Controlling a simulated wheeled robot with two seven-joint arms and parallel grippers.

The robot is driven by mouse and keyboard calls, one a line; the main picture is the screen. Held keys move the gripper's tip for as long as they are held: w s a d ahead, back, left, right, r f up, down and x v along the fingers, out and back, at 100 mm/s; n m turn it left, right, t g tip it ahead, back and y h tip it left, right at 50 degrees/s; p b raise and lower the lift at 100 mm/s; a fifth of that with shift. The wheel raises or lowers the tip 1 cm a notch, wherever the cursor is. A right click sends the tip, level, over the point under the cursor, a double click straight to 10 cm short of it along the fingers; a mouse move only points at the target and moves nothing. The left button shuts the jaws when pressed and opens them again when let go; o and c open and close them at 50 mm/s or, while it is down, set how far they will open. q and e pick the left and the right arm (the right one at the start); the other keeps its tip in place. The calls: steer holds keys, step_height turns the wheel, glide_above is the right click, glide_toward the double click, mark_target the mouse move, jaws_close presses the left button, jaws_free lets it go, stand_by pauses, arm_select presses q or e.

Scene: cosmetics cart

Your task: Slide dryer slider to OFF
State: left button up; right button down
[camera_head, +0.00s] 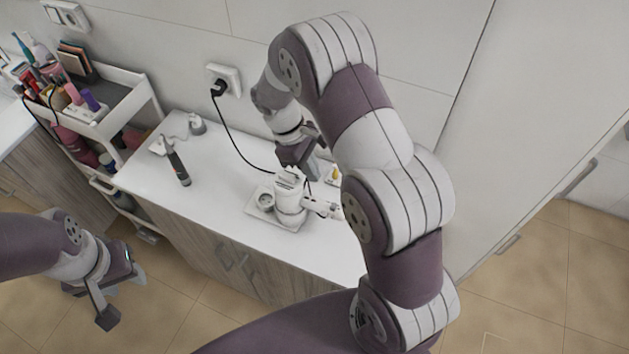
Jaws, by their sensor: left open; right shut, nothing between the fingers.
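A white hair dryer (290,198) stands on a small white tray on the white countertop. A light handle-like part sticks out to its right (322,208). The slider is too small to make out. My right gripper (306,177) is shut and empty, pointing down right at the dryer's top. I cannot tell whether it touches the dryer. My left gripper (92,299) is open and empty, low at the left, in front of the cabinet and away from the dryer.
A black cord runs from the wall socket (223,80) down behind the dryer. A white cart (118,122) with several cosmetics is at the far left. The counter between tool and dryer is clear.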

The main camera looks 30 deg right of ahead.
mark_target(330, 206)
steer(key=x, duration=0.2)
steer(key=b+x, duration=0.1)
steer(key=x, duration=0.1)
steer(key=shift+a, duration=0.25)
steer(key=shift+s+f+p, duration=0.25)
steer(key=shift+s+p, duration=0.15)
steer(key=shift+p, duration=0.3)
steer(key=x, duration=0.3)
steer(key=shift+w+d+p, duration=0.1)
steer(key=shift+d+p, duration=0.05)
steer(key=shift+p, duration=0.2)
steer(key=shift+d+f, duration=0.1)
steer(key=shift+f, duration=0.2)
arm_select(q)
steer(key=shift+s+a+f, duration=0.1)
steer(key=shift+s+a, duration=0.05)
steer(key=shift+a, duration=0.05)
steer(key=shift+s+a, duration=0.1)
steer(key=shift+s, duration=0.05)
arm_select(e)
steer(key=shift+r, duration=0.1)
steer(key=shift+s+d, duration=0.65)
steer(key=shift+s, duration=0.2)
